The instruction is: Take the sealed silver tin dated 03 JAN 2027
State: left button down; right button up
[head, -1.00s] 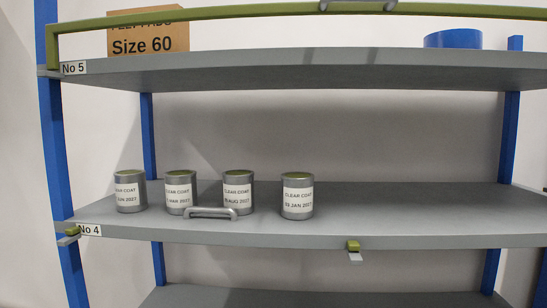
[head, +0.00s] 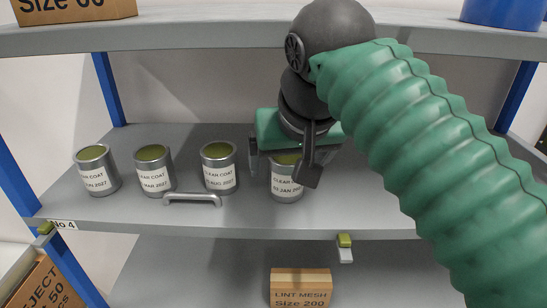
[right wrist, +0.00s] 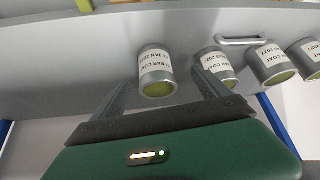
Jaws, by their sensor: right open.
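The silver tin with the JAN label (head: 287,193) stands upright at the right end of a row of similar tins on the No 4 shelf. Its label reads CLEAR COAT and what looks like 03 JAN 2027; it also shows in the right wrist view (right wrist: 157,74). Its olive top is partly hidden by my gripper in the head view. My right gripper (head: 281,168) is open, with one finger on each side of this tin. Gaps show between tin and fingers in the right wrist view (right wrist: 160,82). My left gripper is out of view.
The AUG tin (head: 219,168) stands close left of my gripper, then the MAR tin (head: 154,170) and another tin (head: 97,171). A grey handle (head: 192,197) lies at the shelf's front. The upper shelf (head: 200,36) is overhead. A LINT MESH box (head: 300,287) sits below.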

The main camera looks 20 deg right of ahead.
aim_at(291, 158)
jog(key=w+p, duration=0.1)
jog(key=w, duration=0.2)
jog(key=shift+w, duration=0.3)
jog(key=f, duration=0.1)
jog(key=d+f, duration=0.1)
jog(key=f, duration=0.2)
jog(key=shift+w+d, duration=0.35)
jog(key=shift+w+d+f, duration=0.15)
jog(key=shift+f, duration=0.05)
jog(key=shift+w+d+f, duration=0.1)
jog(key=shift+w+f, duration=0.05)
jog(key=shift+w, duration=0.25)
jog(key=shift+s+a, duration=0.15)
jog(key=shift+a, duration=0.65)
jog(key=c, duration=1.2)
jog(key=shift+d, duration=0.15)
jog(key=c, duration=0.5)
jog(key=shift+d, duration=0.4)
jog(key=shift+c, duration=0.7)
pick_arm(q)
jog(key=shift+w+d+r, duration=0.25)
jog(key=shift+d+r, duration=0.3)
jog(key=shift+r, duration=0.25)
pick_arm(e)
jog(key=shift+d, duration=0.1)
pick_arm(q)
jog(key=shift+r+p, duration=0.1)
jog(key=shift+p, duration=0.2)
pick_arm(e)
jog(key=shift+r, duration=0.2)
